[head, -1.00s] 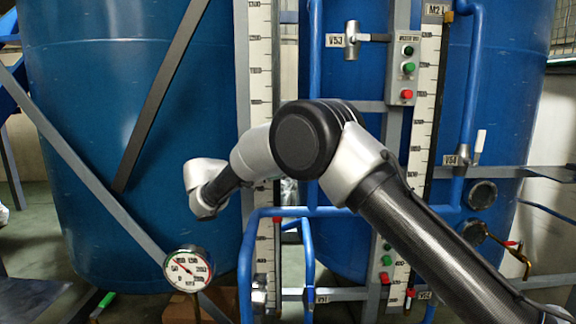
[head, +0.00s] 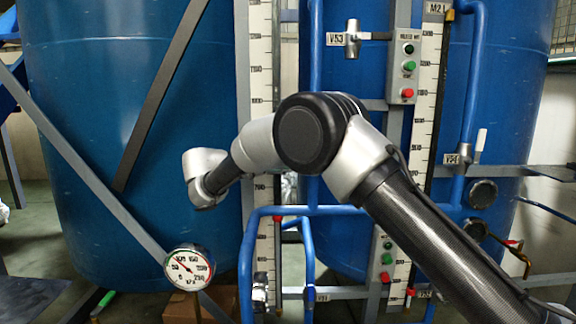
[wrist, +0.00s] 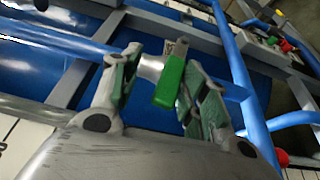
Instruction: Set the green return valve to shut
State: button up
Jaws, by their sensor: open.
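A green valve handle (wrist: 169,82) shows in the wrist view, joined to a silver valve body on a blue pipe. My gripper (wrist: 164,62) is open, its green-padded fingers on either side of the handle in the picture. A gap shows on both sides, and I cannot tell whether the handle lies fully at fingertip depth. In the head view my gripper's fingers cannot be made out at the end of my arm. A small green handle (head: 107,298) shows there low at the left; I cannot tell if it is the same one.
A round pressure gauge (head: 188,267) stands low in front of the large blue tank (head: 90,140). Blue pipes (head: 247,255) and grey braces cross nearby. In the wrist view, a red knob (wrist: 282,158) is at the right and a blue pipe (wrist: 238,70) passes close beyond the right finger.

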notch_tip(320, 180, up, 8)
jog(key=shift+f, duration=0.25)
jog(key=shift+r, duration=0.1)
